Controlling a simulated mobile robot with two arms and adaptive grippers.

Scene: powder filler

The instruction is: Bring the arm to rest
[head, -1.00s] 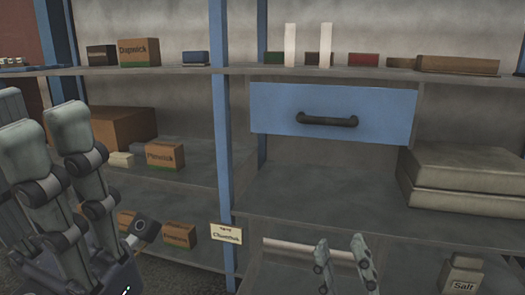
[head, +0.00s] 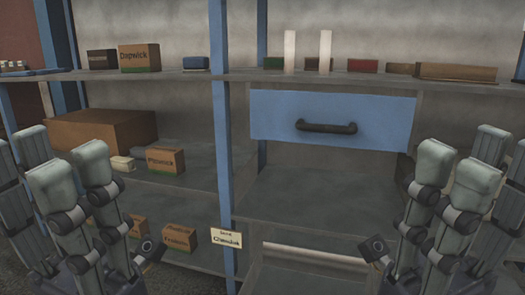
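My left gripper (head: 66,165) is raised at the left, in front of the left shelves. Its grey fingers point up and stand apart, with nothing between them. My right gripper (head: 457,165) is raised at the right, in front of the right shelves. Its fingers also point up, apart and empty. Both grippers stand clear of the goods on the shelves, in similar poses on either side of the view.
A blue drawer front (head: 332,112) with a dark handle (head: 326,127) is in the middle. Brown boxes (head: 140,58) and two white sticks (head: 325,52) stand on the upper shelf. A blue post (head: 221,150) divides the shelves. The middle shelf below the drawer is clear.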

